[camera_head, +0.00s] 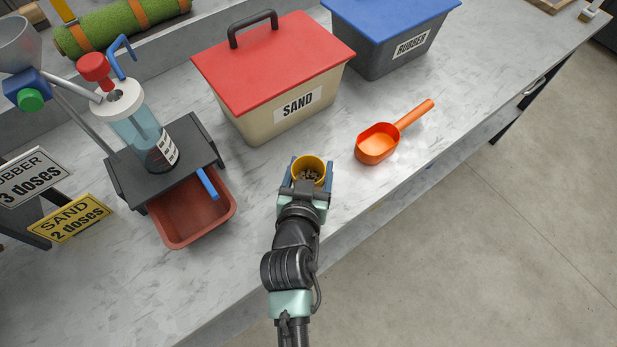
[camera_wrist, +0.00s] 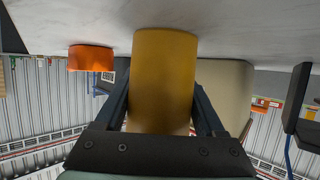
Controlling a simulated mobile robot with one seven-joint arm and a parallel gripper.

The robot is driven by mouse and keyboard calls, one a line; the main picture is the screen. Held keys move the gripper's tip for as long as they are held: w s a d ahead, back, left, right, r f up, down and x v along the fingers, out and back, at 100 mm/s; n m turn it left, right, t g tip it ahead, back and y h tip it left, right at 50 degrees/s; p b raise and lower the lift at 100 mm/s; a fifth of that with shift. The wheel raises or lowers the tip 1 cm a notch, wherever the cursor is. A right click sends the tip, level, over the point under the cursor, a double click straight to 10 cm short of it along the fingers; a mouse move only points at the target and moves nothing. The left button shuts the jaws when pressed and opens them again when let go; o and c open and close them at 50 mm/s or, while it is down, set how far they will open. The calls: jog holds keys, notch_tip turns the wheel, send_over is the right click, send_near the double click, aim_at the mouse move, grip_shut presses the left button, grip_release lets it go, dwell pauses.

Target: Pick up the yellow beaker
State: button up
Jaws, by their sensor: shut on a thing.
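The yellow beaker (camera_head: 309,166) is between the fingers of my gripper (camera_head: 306,178), near the front edge of the bench. Dark grains show inside it in the head view. In the wrist view the beaker (camera_wrist: 165,80) fills the middle, with a dark finger of my gripper (camera_wrist: 163,105) against each side. My gripper is shut on the beaker. The head view does not clearly show whether the beaker's base touches the bench.
The beige SAND box (camera_head: 262,128) with a red lid (camera_head: 275,60) stands behind the beaker. An orange scoop (camera_head: 378,142) lies to the right. A red-brown tray (camera_head: 160,232) sits left, below a clear cylinder (camera_head: 135,125) on a dark stand. A grey RUBBER box (camera_head: 380,60) is farther back.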

jog(key=shift+c, duration=1.3)
jog(key=shift+r, duration=0.15)
notch_tip(320, 180, up, 10)
jog(key=shift+f+p, duration=0.1)
jog(key=shift+p, duration=0.65)
